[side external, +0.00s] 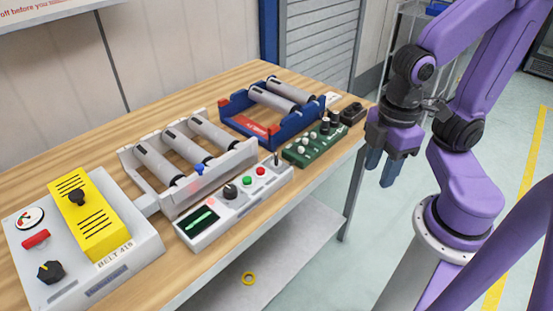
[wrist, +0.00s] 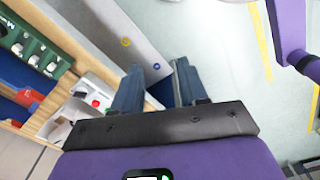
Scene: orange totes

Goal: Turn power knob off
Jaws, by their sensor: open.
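Several black knobs show in the side external view. One knob (side external: 51,271) is on the grey box marked BELT 415 (side external: 130,262), one knob (side external: 77,197) is on its yellow cover (side external: 97,232), and one knob (side external: 230,191) is on the white control panel (side external: 205,229). No readable label marks which is the power knob. My gripper (side external: 380,172) is open and empty, pointing down beyond the bench's right edge, apart from all the knobs. In the wrist view its two fingers (wrist: 158,82) are spread over the floor side; only part of the panel shows there.
The wooden bench (side external: 255,83) holds a white roller frame (side external: 215,172), a blue roller frame (side external: 233,123) and a green board (side external: 297,159). The panel carries a green display and coloured buttons. A lower shelf (side external: 290,240) has a yellow ring (side external: 248,278). Open space surrounds my gripper.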

